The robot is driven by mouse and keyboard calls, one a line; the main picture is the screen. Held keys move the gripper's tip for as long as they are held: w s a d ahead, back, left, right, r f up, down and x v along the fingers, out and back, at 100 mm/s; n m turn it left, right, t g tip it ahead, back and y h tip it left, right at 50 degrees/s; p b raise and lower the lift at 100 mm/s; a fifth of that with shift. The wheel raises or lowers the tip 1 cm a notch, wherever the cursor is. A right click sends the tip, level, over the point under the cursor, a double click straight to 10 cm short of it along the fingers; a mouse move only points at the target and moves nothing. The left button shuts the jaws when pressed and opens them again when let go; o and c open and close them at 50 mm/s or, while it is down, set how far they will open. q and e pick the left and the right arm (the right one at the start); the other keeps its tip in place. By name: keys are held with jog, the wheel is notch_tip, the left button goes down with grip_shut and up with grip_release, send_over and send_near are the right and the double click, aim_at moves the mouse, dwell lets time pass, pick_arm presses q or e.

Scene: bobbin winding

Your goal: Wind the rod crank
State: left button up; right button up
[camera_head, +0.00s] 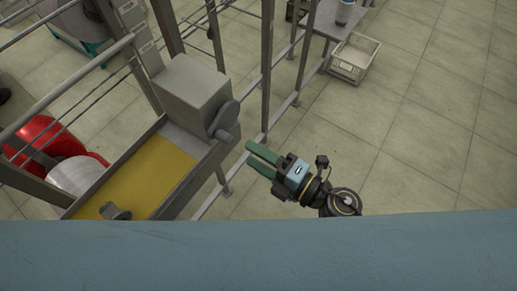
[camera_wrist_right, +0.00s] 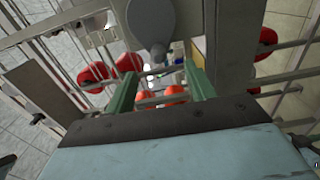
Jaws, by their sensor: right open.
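The rod crank (camera_head: 224,118) is a grey disc-like arm with a short round knob, on the right side of a grey box (camera_head: 190,90). My right gripper (camera_head: 252,154) has green fingers pointing left toward the crank, with a gap between the fingertips and the knob. It is open and empty. In the right wrist view the crank (camera_wrist_right: 150,18) hangs at the top centre, its knob (camera_wrist_right: 158,52) lying between and beyond the two spread fingers (camera_wrist_right: 160,85). My left gripper is not in view.
A yellow-floored metal tray (camera_head: 150,178) lies below the box, with a grey knob (camera_head: 116,211) near its lower end. Metal posts (camera_head: 267,65) and rails surround the machine. Red spools (camera_head: 45,138) lie at left. A white crate (camera_head: 354,58) sits on the floor; the tiled floor at right is clear.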

aim_at(231, 142)
jog(key=shift+x, duration=3.35)
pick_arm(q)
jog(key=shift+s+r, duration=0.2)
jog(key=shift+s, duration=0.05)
pick_arm(e)
jog(key=shift+r, duration=0.15)
pick_arm(q)
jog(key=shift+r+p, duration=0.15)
jog(key=shift+p, duration=0.15)
pick_arm(e)
jog(key=shift+a, duration=0.15)
jog(key=c, duration=0.5)
jog(key=shift+n, duration=0.3)
